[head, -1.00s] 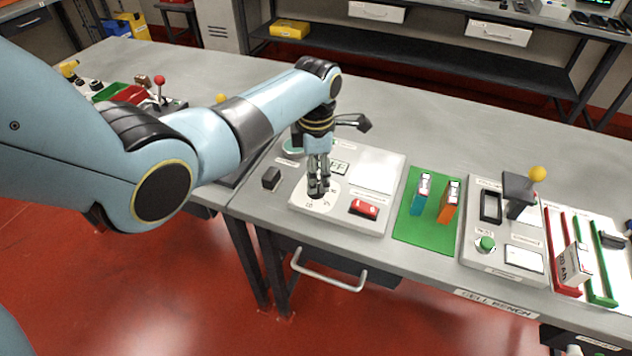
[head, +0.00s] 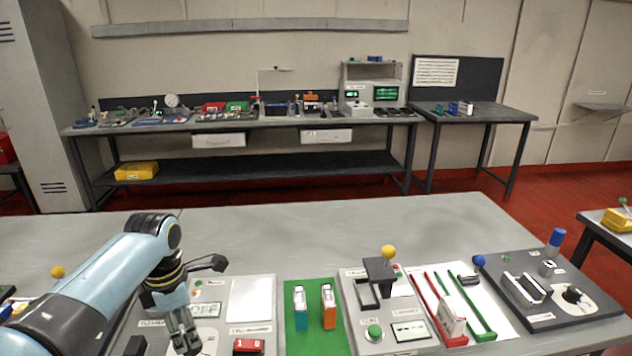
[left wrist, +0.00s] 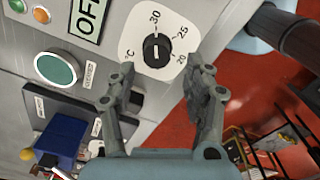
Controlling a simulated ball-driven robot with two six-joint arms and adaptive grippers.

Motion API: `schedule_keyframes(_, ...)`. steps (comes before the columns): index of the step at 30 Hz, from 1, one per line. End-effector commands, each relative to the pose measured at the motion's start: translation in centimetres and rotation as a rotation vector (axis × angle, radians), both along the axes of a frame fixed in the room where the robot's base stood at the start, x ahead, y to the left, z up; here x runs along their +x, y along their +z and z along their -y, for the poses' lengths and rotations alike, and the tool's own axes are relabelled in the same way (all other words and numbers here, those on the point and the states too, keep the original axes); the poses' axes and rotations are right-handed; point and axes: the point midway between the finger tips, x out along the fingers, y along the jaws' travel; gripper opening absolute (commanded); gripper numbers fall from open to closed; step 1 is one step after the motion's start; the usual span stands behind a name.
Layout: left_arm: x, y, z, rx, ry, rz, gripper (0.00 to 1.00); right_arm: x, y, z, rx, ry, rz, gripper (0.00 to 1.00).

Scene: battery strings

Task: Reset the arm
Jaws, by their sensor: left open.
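My left arm comes in from the left in the head view, and its gripper (head: 184,332) hangs over the panel with the OFF display (head: 205,310). In the left wrist view the two fingers (left wrist: 165,92) are spread apart with nothing between them. A black dial knob (left wrist: 157,50) on a white scale marked in °C lies just beyond the fingertips, apart from them. The OFF display also shows in the wrist view (left wrist: 88,18), with a green round button (left wrist: 57,68) below it. My right gripper is not in view.
A second bench (head: 245,123) stands at the wall.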

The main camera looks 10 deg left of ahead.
Motion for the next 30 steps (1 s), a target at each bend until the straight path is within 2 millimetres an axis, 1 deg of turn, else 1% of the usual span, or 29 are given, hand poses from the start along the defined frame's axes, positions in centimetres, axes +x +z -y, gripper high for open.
schedule_keyframes(2, -1.7, -0.3, 0.1, 0.013, -0.143, 0.013, 0.52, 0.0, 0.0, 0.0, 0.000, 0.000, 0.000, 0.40)
schedule_keyframes(5, -4.9, -0.1, 0.4, 0.044, -0.444, 0.044, 0.52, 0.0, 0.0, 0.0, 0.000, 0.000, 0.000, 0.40)
schedule_keyframes(7, -7.7, 0.6, 0.7, 0.077, -0.700, 0.065, 0.52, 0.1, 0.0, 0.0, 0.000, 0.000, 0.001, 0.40)
schedule_keyframes(8, -8.8, 1.0, 0.8, 0.093, -0.809, 0.073, 0.52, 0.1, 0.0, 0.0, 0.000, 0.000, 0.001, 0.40)
schedule_keyframes(9, -10.4, 1.7, 1.0, 0.116, -0.956, 0.082, 0.52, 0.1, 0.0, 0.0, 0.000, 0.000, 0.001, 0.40)
schedule_keyframes(12, -14.1, 3.7, 1.6, 0.173, -1.284, 0.096, 0.52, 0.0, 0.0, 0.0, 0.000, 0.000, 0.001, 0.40)
schedule_keyframes(15, -16.7, 5.7, 1.9, 0.224, -1.526, 0.100, 0.52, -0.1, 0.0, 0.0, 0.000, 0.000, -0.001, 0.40)
schedule_keyframes(21, -20.7, 9.0, 2.6, 0.302, -1.867, 0.095, 0.52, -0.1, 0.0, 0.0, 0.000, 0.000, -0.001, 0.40)
schedule_keyframes(30, -25.1, 13.7, 3.2, 0.410, -2.251, 0.067, 0.52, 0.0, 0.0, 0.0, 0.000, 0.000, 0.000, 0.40)
